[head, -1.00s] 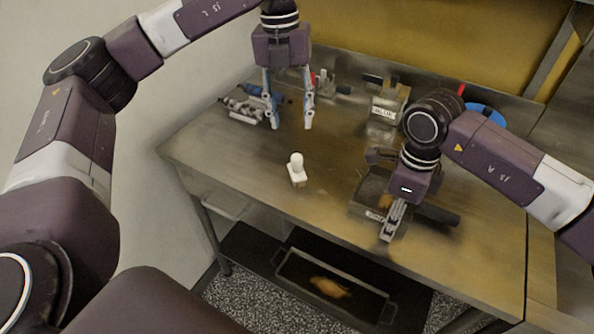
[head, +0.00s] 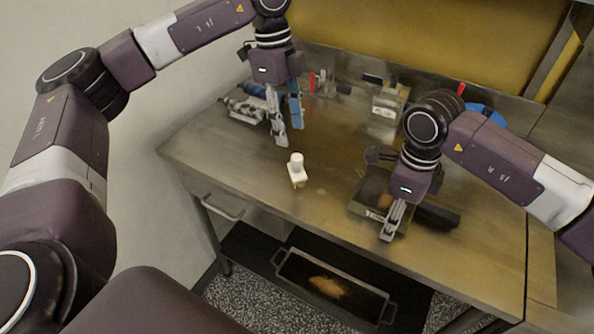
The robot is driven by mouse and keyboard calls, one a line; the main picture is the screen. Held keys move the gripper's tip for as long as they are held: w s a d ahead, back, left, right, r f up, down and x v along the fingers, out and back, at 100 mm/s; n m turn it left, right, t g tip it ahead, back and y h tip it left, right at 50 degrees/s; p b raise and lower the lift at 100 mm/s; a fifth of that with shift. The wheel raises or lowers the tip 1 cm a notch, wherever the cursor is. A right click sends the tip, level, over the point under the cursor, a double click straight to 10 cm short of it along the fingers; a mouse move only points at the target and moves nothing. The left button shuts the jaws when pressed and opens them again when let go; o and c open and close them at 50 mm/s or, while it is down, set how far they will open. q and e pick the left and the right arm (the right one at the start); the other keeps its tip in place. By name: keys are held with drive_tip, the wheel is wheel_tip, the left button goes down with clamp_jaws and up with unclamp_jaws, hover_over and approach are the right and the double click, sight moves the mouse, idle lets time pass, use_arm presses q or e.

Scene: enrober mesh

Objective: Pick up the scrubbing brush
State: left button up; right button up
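A small white brush with a rounded knob on top (head: 297,171) stands on the steel table (head: 240,160), left of the middle. I take it for the scrubbing brush; its underside is mostly hidden, with a little brown showing below. My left gripper (head: 289,134) hangs fingers down above and behind the brush, apart from it. Its two fingers are spread, with nothing between them. My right gripper (head: 388,233) points down over the dark tray at the right and is seen nearly edge-on. Its finger gap is hidden.
A dark tray (head: 362,210) sits under my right gripper. A labelled metal container (head: 388,104) stands at the back, with a blue round item (head: 487,114) to its right. Metal and blue parts (head: 243,106) lie back left. A pan (head: 330,285) sits on the lower shelf.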

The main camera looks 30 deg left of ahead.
sight(297, 156)
use_arm(q)
drive_tip(key=f, duration=0.3)
drive_tip(key=shift+d+f, duration=0.5)
drive_tip(key=shift+f, duration=0.6)
drive_tip(key=shift+d+f, duration=0.2)
drive_tip(key=shift+f, duration=0.7)
drive_tip(key=shift+d+f, duration=0.25)
drive_tip(key=shift+f, duration=0.6)
drive_tip(key=shift+c, duration=0.4)
clamp_jaws()
